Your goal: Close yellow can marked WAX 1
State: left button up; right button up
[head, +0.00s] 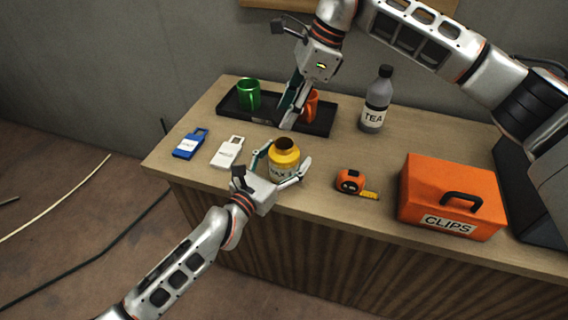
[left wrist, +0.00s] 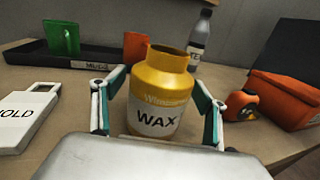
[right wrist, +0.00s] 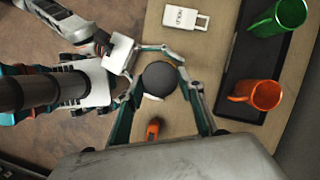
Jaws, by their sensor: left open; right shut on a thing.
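The yellow can (head: 284,161) stands upright near the table's front edge, with its mouth open at the top. Its white label reads WAX in the left wrist view (left wrist: 160,98). My left gripper (head: 282,168) is open, with one finger on each side of the can. My right gripper (head: 288,124) points down just behind and above the can. In the right wrist view, a dark round lid (right wrist: 160,79) sits between its fingers and hides the can beneath.
A black tray (head: 318,128) with a green mug (head: 249,94) and an orange mug (head: 312,104) lies behind. A blue tag (head: 190,143) and a white tag (head: 227,152) lie left. A tape measure (head: 351,182), bottle (head: 375,100) and orange CLIPS box (head: 450,198) stand right.

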pick_arm(q)
jog(key=c, duration=1.7)
pick_arm(e)
send_over(283, 143)
jog(key=d, duration=0.1)
jog(key=shift+f, duration=2.45)
jog(key=shift+f, duration=0.9)
jog(key=shift+f, duration=0.55)
